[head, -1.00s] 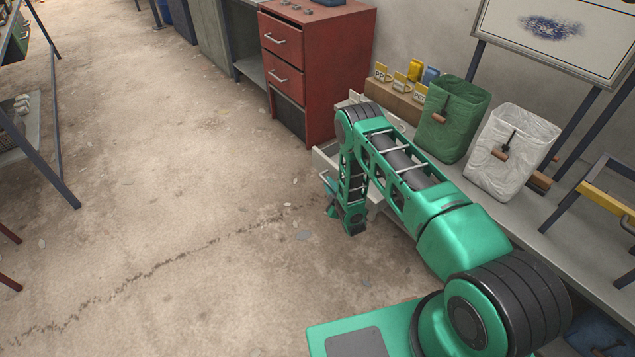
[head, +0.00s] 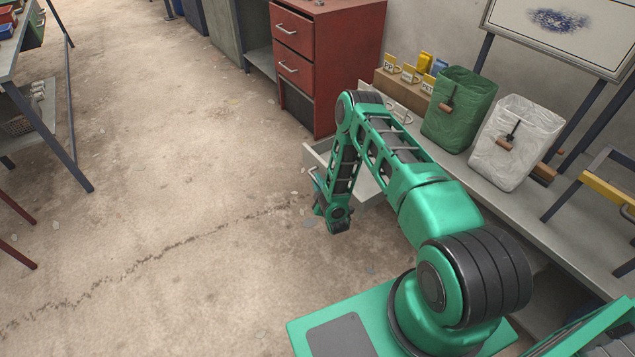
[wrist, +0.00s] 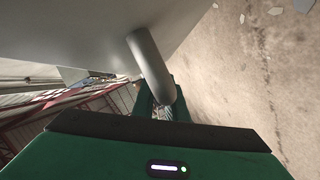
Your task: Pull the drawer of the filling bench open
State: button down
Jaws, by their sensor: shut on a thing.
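The filling bench (head: 570,222) runs along the right wall in the head view. Its pale grey drawer (head: 372,188) stands partly out from the bench front, with its open top showing behind my arm. My gripper (head: 318,182) is low at the drawer's front, over the floor. In the wrist view the drawer's grey bar handle (wrist: 150,62) runs down from the drawer front (wrist: 85,32) into my gripper (wrist: 160,110), which is shut on it. The handle's lower end is hidden between the fingers.
Green (head: 460,105) and white (head: 515,140) bags stand on the bench, beside a wooden box with labelled tags (head: 405,85). A red cabinet (head: 325,60) stands just beyond the drawer. A table (head: 30,60) is at the left.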

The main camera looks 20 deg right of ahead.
jog(key=shift+w+a, duration=0.1)
jog(key=shift+a, duration=0.05)
jog(key=c, duration=1.8)
grip_release()
jog(key=shift+o, duration=0.2)
jog(key=shift+s, duration=0.45)
jog(key=v, duration=1)
jog(key=shift+w+r, duration=0.1)
